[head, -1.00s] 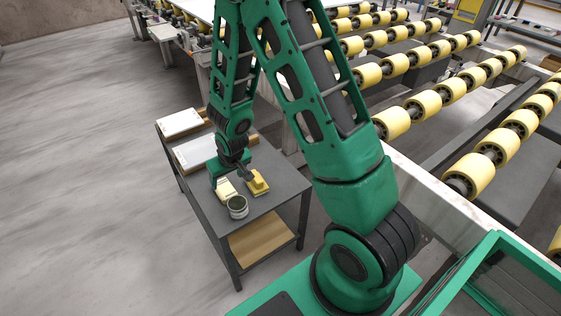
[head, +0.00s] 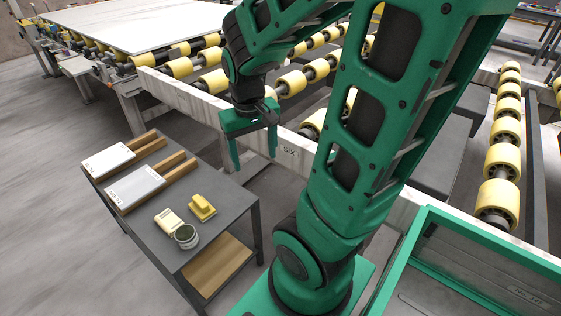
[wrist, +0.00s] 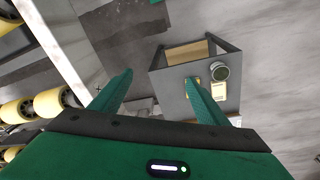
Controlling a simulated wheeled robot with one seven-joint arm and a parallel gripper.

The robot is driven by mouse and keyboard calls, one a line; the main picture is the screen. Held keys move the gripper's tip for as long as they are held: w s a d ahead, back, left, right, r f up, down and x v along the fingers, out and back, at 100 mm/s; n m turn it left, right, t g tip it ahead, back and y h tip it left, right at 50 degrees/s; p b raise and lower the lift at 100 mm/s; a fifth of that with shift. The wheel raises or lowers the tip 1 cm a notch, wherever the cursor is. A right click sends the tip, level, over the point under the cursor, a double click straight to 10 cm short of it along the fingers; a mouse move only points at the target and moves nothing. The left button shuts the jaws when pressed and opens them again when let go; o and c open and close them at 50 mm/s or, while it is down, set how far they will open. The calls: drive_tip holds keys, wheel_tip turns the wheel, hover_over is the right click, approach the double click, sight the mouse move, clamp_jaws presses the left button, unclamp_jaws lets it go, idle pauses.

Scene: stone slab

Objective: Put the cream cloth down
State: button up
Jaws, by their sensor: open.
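The cream cloth (head: 168,222), a folded pale block, lies flat on the dark grey side table (head: 222,195), touching or very near a round green-grey tin (head: 186,237). It also shows in the wrist view (wrist: 216,104), beyond my right-hand finger. My gripper (head: 254,160) is open and empty, raised above and to the right of the table, clear of the cloth. In the wrist view its two fingers (wrist: 158,78) stand wide apart with nothing between them.
A yellow block-like object (head: 201,207) sits beside the cloth. Two pale slabs (head: 134,188) (head: 108,160) rest with wooden pieces at the table's far end. A roller conveyor (head: 215,82) with a white side rail runs behind the gripper. Open floor lies left.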

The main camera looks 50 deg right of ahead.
drive_tip(key=s+a+r+m+y, duration=0.1)
drive_tip(key=s+r, duration=0.3)
drive_tip(key=s, duration=0.6)
drive_tip(key=shift+s+m+g, duration=0.3)
drive_tip(key=shift+s+g, duration=0.05)
drive_tip(key=shift+g, duration=0.05)
drive_tip(key=shift+w+f, duration=0.3)
drive_tip(key=shift+w, duration=0.4)
drive_tip(key=shift+c, duration=0.6)
